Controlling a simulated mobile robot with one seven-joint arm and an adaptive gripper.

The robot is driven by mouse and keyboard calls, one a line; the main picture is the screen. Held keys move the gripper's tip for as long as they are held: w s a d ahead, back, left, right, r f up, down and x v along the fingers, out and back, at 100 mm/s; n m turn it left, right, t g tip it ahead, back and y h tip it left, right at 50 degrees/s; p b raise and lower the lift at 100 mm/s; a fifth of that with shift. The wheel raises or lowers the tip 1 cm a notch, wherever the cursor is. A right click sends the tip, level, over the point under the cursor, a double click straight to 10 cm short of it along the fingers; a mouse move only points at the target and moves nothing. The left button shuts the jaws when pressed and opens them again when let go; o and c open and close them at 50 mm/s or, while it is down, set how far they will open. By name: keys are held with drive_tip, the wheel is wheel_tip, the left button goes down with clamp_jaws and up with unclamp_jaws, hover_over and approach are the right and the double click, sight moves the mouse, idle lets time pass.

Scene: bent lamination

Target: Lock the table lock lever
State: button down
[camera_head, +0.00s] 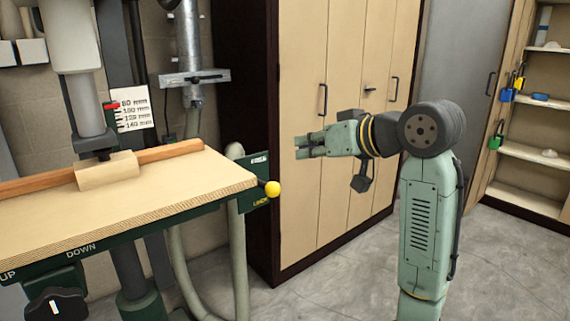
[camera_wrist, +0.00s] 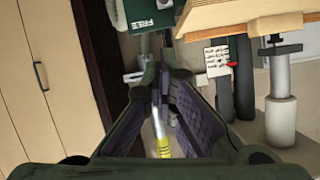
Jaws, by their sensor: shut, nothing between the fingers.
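The table lock lever shows as a yellow ball knob (camera_head: 272,188) at the right end of the drill table (camera_head: 150,190). Its dark green plate (camera_head: 252,170) has a white FREE label at the top and a yellow label, probably LOCK, lower down. The knob sits between the labels, nearer the lower one. My gripper (camera_head: 299,147) is shut and empty, above and right of the knob and apart from it. In the wrist view, the FREE plate (camera_wrist: 149,14) lies beyond my fingertips (camera_wrist: 166,60). I cannot make out the knob there.
A tall wooden cabinet (camera_head: 300,60) stands behind my gripper. The drill column and a workpiece (camera_head: 108,170) under its head are at left. An open shelf with padlocks (camera_head: 516,85) is far right. The floor between table and arm looks clear.

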drive_tip(key=shift+w+a+f+p, duration=0.3)
drive_tip(key=shift+w+a+f, duration=0.7)
drive_tip(key=shift+f, duration=0.25)
drive_tip(key=shift+w+a+f+p, duration=0.35)
drive_tip(key=shift+w+a+f, duration=0.7)
drive_tip(key=shift+f, duration=0.2)
drive_tip(key=shift+w+a+f+p, duration=0.3)
drive_tip(key=shift+w+a+f, duration=0.7)
drive_tip(key=shift+f, duration=0.25)
drive_tip(key=f+b, duration=0.1)
drive_tip(key=b, duration=0.1)
drive_tip(key=f+t+y+b, duration=0.1)
drive_tip(key=b, duration=0.1)
drive_tip(key=shift+s+d+f, duration=0.15)
drive_tip(key=shift+s+d, duration=0.05)
drive_tip(key=shift+s, duration=0.1)
wheel_tip(320, 180, down, 9)
drive_tip(key=t+y+b, duration=0.6)
drive_tip(key=t+b, duration=0.1)
drive_tip(key=b, duration=1.5)
drive_tip(key=shift+w+a+n+t+b, duration=0.2)
drive_tip(key=shift+w+n+t+b, duration=0.1)
drive_tip(key=shift+w, duration=0.05)
drive_tip(key=shift+w+a+f+b, duration=0.2)
drive_tip(key=shift+b, duration=0.1)
